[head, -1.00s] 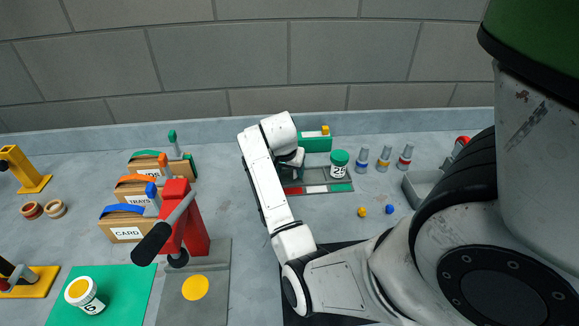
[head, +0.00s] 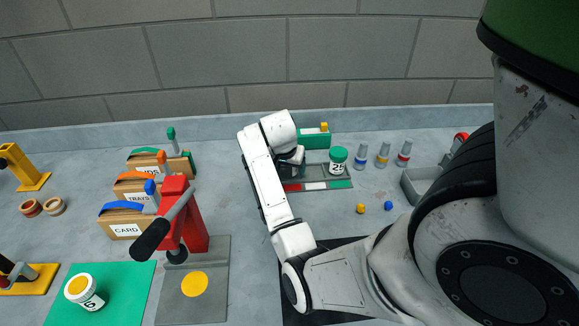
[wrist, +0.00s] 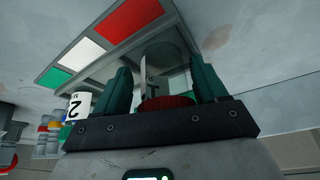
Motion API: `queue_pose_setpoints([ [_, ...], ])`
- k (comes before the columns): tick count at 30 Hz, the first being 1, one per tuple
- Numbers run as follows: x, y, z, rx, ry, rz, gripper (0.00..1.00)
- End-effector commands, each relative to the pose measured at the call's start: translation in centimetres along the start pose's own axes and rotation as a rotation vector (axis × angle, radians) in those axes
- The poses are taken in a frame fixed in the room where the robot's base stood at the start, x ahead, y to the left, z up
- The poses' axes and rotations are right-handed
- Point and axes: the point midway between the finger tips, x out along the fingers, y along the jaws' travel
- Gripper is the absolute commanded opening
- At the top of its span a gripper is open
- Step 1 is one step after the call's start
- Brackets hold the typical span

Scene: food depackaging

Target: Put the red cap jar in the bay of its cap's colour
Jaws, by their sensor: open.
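The red cap (wrist: 168,102) of a jar shows between my gripper's fingers in the wrist view, partly hidden by the gripper's body. My gripper (wrist: 160,68) is open, with one green finger on each side of the cap. The grey bay rack (head: 318,173) lies at the back middle; its front strip has a red label (wrist: 132,18), a white label (wrist: 82,50) and a green label (wrist: 52,77). The cap appears over the rack, on the side of the red label. My arm hides most of the gripper and the red-capped jar in the head view.
A green-capped jar (head: 338,160) stands at the rack's green end. Several small bottles (head: 383,155) stand to its right. A red press (head: 190,225) and cartons (head: 128,222) stand at the left.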

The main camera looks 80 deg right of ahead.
Motion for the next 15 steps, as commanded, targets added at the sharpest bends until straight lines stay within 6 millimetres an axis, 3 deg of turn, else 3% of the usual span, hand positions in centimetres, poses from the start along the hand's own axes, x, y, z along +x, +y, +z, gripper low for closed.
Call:
queue_pose_setpoints([
  [5, -0.8, -0.5, 0.2, -0.010, -0.006, -0.008, 0.88],
  [15, -7.9, -0.3, 0.0, -0.005, -0.002, -0.010, 0.88],
])
